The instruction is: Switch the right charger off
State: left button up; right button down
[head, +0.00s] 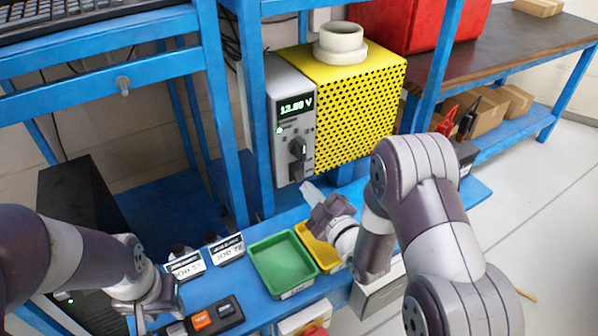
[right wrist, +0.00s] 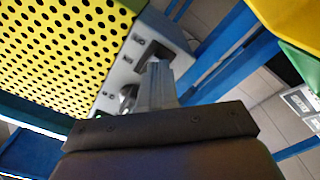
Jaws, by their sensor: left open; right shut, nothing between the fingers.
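A charger with a yellow perforated casing (head: 352,105) and a grey front panel (head: 283,152) stands on the blue shelf frame. Its lit display (head: 295,106) shows a voltage of about 12 V. A black rotary knob (head: 297,149) sits below the display, and a dark knob (right wrist: 128,97) shows on the panel in the right wrist view. My right gripper (head: 307,191) is shut and empty, just below and in front of the panel. Its fingers (right wrist: 158,85) point at the panel near the knob; contact cannot be told. My left gripper (head: 152,316) is open at the lower left, far from the charger.
A green tray (head: 283,291) and a yellow tray (head: 304,237) lie on the blue bench below the charger. Labelled holders (head: 226,248) and a box with an orange switch (head: 202,320) stand left of them. A blue post (head: 438,65) rises right of the charger.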

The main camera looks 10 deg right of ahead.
jog(key=b+x, duration=0.1)
jog(key=x, duration=0.1)
jog(key=shift+w+a+r, duration=0.1)
jog(key=shift+w, duration=0.2)
dwell(0.5)
jog(key=shift+w+r, duration=0.1)
jog(key=shift+r, duration=0.1)
dwell(0.5)
jog(key=shift+s+f, duration=0.15)
jog(key=shift+s, duration=0.2)
jog(key=v, duration=0.8)
jog(key=shift+f, duration=0.15)
